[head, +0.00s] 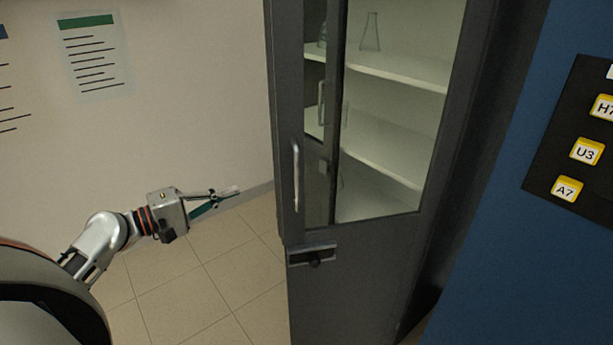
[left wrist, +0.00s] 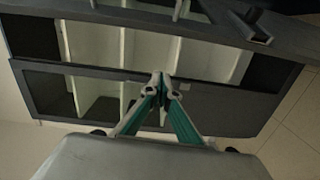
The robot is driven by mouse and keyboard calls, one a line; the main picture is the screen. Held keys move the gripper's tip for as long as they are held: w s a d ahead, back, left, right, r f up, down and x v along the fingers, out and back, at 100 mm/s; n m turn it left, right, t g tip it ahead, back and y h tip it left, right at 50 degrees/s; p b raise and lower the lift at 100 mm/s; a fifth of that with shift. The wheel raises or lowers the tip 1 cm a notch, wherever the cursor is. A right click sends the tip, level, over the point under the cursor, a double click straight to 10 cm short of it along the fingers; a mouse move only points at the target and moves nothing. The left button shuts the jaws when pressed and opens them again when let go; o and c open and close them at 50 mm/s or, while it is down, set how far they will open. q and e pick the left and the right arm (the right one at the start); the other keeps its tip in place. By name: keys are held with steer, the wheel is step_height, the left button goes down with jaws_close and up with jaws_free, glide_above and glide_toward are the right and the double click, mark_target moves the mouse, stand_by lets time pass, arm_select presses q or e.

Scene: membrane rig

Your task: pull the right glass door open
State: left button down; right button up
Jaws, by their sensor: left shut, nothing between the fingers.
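A tall dark grey cabinet (head: 360,270) with glazed upper doors stands in the middle of the head view. The right glass door (head: 395,150) shows pale shelves behind it; whether it is ajar I cannot tell. A bright vertical bar handle (head: 296,177) is on the cabinet's left front frame. My left gripper (head: 237,190) is shut and empty, left of that handle and apart from it in the picture. In the left wrist view its closed fingertips (left wrist: 161,84) overlap the cabinet's dark frame (left wrist: 215,98); contact cannot be told. My right gripper is out of view.
A glass flask (head: 370,32) stands on the upper shelf. A blue wall (head: 500,230) with a labelled black panel (head: 560,130) is at right. The tiled floor (head: 215,280) left of the cabinet is clear.

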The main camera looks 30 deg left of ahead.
arm_select(q)
steer(key=w+d+r+h+p, duration=0.1)
steer(key=w+d+p, duration=0.2)
steer(key=w+d, duration=0.3)
steer(key=shift+d+r, duration=0.4)
steer(key=shift+d, duration=0.7)
stand_by(0.3)
